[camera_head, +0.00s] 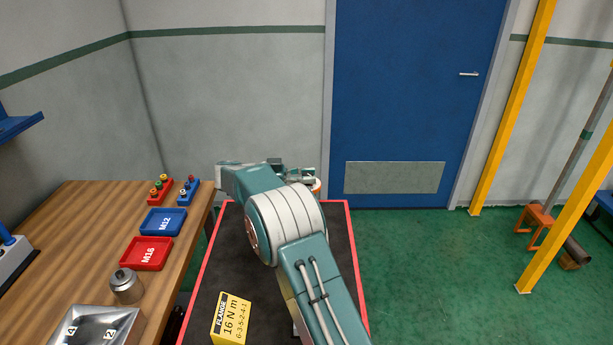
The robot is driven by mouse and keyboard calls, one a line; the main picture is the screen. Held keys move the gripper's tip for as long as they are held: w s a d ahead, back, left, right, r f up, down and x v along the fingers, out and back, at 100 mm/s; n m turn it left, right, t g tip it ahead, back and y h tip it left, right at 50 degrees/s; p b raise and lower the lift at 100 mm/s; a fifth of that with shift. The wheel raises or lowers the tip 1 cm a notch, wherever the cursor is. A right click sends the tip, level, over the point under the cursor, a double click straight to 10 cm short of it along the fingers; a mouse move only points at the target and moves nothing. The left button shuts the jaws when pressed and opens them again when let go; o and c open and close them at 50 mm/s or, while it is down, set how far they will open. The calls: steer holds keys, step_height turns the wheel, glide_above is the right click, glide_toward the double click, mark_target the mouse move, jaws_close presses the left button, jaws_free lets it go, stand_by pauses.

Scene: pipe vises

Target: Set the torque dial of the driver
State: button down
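I cannot clearly make out the driver or its torque dial. A small white and orange piece (317,186) shows just behind my arm's far end, mostly hidden, and I cannot tell what it is. My gripper (308,173) is at the far end of my arm, above the far end of a black, red-edged surface. It is small and partly blocked by my arm, so its opening and any hold do not show. A yellow block (231,318) reads "FLANGE 16 N m 6-3-5-2-4-1" and stands on the near left of the black surface.
The wooden bench (60,225) at left holds a blue M12 tray (163,222), a red M16 tray (147,254), small red and blue racks, a metal cylinder (126,286) and a numbered metal tray (92,327).

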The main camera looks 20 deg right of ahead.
steer(key=shift+c, duration=1.8)
jaws_free()
steer(key=shift+n+t, duration=0.3)
steer(key=shift+t, duration=0.2)
